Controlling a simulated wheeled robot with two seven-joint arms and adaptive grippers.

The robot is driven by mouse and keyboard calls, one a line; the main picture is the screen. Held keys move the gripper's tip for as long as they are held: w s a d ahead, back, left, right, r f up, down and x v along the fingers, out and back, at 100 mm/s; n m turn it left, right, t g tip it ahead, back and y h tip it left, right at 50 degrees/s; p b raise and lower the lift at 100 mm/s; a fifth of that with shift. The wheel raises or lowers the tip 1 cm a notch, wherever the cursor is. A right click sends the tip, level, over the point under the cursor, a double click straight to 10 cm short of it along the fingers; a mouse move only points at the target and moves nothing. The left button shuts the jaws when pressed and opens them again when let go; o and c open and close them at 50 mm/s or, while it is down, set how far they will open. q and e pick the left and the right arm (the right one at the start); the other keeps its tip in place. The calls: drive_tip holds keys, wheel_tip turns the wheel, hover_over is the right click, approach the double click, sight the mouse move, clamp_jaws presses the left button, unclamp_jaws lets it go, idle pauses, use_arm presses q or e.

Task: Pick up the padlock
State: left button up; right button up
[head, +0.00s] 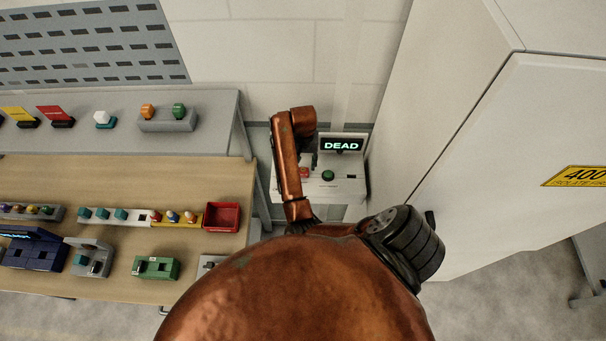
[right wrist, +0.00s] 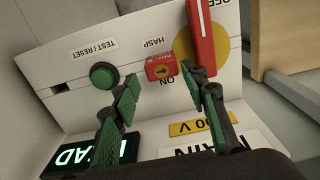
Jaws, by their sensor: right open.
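A small red block (right wrist: 161,68), which looks like the padlock, sits at the HASP label on the white panel in the right wrist view. Whether a shackle passes through the hasp cannot be told. It also shows as a small red patch in the head view (head: 304,173), partly hidden by my right arm. My right gripper (right wrist: 170,86) is open, with green-padded fingers on either side of the space just in front of the red block. The fingers appear apart from it. In the head view the fingers are mostly hidden behind the arm. My left gripper is not in view.
A red lever (right wrist: 201,35) on a yellow disc stands close to one finger. A green button (right wrist: 103,76) is on the other side. The panel's display (head: 342,145) reads DEAD. A wooden table (head: 120,180) with a red tray (head: 237,220) lies left; a white cabinet (head: 500,150) stands right.

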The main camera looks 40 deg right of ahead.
drive_tip(key=shift+w+f+p, duration=0.1)
drive_tip(key=shift+f+p, duration=0.55)
drive_tip(key=shift+f, duration=1.6)
drive_tip(key=shift+a, duration=0.1)
drive_tip(key=c, duration=1)
